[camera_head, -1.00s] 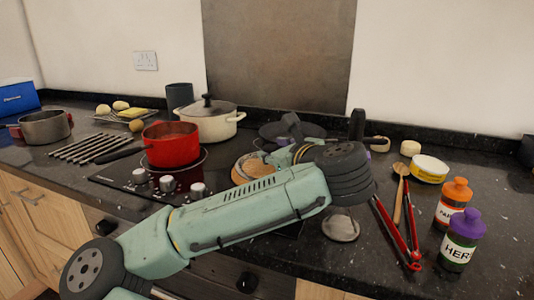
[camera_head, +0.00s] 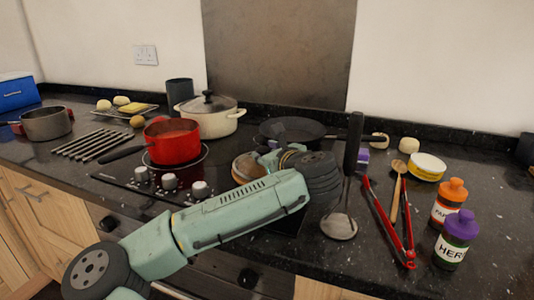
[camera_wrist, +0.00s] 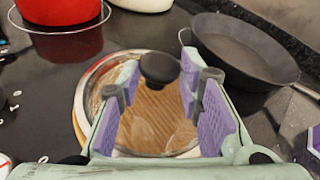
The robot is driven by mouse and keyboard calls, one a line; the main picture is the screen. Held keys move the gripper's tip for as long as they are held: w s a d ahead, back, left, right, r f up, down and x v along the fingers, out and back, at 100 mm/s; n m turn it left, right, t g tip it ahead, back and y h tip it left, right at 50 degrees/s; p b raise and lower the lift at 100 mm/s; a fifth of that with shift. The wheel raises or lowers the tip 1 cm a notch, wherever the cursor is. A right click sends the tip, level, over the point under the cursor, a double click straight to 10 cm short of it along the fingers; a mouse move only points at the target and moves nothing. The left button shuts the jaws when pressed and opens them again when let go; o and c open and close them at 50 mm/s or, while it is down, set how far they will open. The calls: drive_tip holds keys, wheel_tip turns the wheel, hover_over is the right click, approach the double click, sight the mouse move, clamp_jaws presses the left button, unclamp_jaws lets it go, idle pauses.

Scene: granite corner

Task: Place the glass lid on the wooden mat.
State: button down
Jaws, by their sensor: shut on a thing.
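The glass lid (camera_wrist: 184,134) is clear with a metal rim and a black knob (camera_wrist: 160,68). In the wrist view it lies over the round wooden mat (camera_wrist: 79,122), whose wood grain shows through the glass. My gripper (camera_wrist: 162,88) has one purple-padded finger on each side of the lid and is shut on it; the exact contact is unclear. I cannot tell whether the lid touches the mat. In the head view the mat (camera_head: 240,173) shows just behind my arm, which hides most of the lid and my gripper (camera_head: 268,152).
A dark frying pan (camera_head: 290,130) stands behind the mat, and a red pot (camera_head: 171,145) is to its left. A lidded cream pot (camera_head: 212,122) stands farther back. A ladle (camera_head: 339,226), red tongs (camera_head: 403,245) and spice bottles (camera_head: 456,240) are on the right.

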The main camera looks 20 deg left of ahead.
drive_tip(key=c, duration=1.1)
unclamp_jaws()
drive_tip(key=shift+f, duration=0.1)
drive_tip(key=shift+r, duration=0.2)
drive_tip(key=b+v, duration=0.2)
drive_tip(key=v, duration=1)
